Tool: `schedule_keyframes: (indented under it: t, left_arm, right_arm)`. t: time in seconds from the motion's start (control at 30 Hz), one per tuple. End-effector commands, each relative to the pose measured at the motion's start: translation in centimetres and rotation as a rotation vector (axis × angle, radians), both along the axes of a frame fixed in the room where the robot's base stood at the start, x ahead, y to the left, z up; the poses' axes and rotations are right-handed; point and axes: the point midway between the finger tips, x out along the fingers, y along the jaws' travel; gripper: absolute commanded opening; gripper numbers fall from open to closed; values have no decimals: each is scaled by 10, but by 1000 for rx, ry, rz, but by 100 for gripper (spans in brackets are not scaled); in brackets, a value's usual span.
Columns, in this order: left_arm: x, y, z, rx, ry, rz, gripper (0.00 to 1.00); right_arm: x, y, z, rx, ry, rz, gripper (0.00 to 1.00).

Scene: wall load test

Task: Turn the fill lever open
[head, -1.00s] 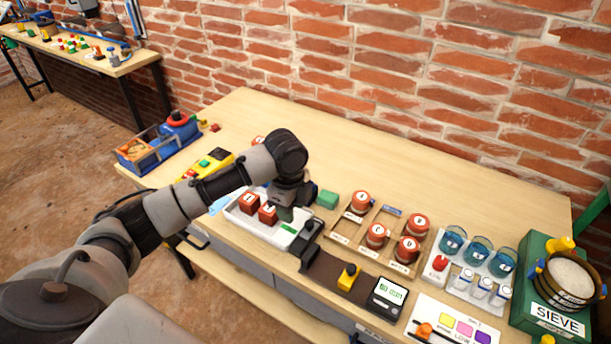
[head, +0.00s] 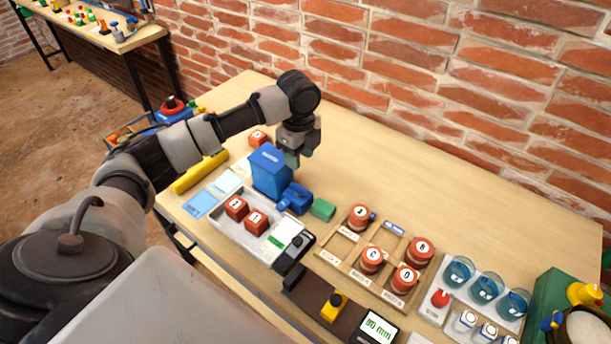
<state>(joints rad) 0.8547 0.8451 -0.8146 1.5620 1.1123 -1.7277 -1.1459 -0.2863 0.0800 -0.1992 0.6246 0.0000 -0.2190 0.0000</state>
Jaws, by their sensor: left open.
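My left gripper (head: 299,155) is open and empty, pointing down above the table, just behind and right of a blue box-shaped unit (head: 270,172). A blue valve-like part (head: 296,198) sits at that unit's lower right, with a green block (head: 322,209) beside it. No part is readably marked as the fill lever, so I cannot tell which it is. A yellow knob or lever (head: 334,305) stands on a dark strip at the front, and a red one (head: 440,298) stands on a white panel. The gripper touches none of these. My right gripper is not in view.
A white tray (head: 222,222) with two red cubes lies in front of the blue unit. The back of the table (head: 400,175) is clear before the brick wall.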

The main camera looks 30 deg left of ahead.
Motion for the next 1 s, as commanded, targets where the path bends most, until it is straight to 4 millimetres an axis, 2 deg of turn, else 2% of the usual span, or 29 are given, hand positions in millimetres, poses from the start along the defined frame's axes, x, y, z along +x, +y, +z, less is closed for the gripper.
schedule_keyframes:
  t: [0.3, 0.5, 0.7, 0.93, 1.0]
  left_arm:
    - [-2, 0, -59, 0, 5, 1, 40]
    - [-1, 0, -88, 0, 2, 0, 40]
    - [-1, 0, -99, 0, 0, -1, 40]
    - [-1, 0, -99, 1, 0, -1, 40]
    - [-1, 0, -99, 1, 0, -1, 31]
  right_arm:
    - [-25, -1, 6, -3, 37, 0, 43]
    - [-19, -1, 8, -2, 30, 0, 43]
    - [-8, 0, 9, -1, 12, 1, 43]
    - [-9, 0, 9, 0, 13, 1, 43]
    - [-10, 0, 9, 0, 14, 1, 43]
